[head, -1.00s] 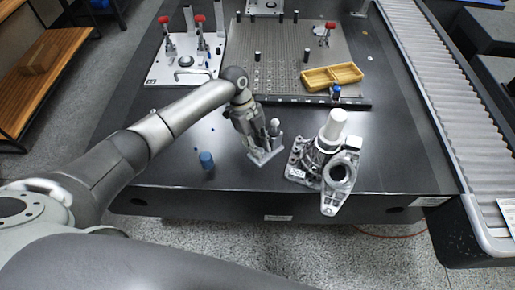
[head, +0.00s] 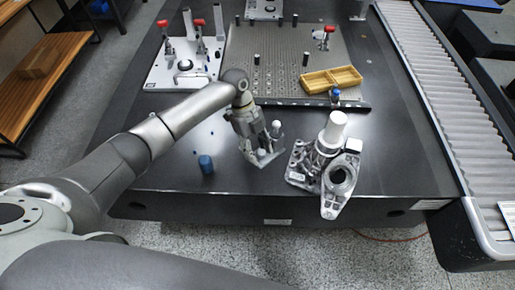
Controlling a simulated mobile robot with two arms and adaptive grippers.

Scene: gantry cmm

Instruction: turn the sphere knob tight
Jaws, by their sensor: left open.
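My left gripper (head: 259,145) reaches down from the arm to a small grey fixture (head: 269,161) near the front middle of the dark table. It is open. A light grey ball (head: 276,125) stands up on the fixture, just right of the gripper's fingers. A smaller pale round part shows low between the fingers; I cannot tell whether it is the sphere knob or whether the fingers touch it. My right gripper is not in view.
A metal casting with a white cylinder (head: 336,127) stands close to the right of the fixture. A blue cylinder (head: 206,164) stands to the left. Behind are a perforated plate (head: 285,60), a yellow tray (head: 316,83) and a white plate with red-handled clamps (head: 163,74). A roller conveyor (head: 440,100) runs along the right.

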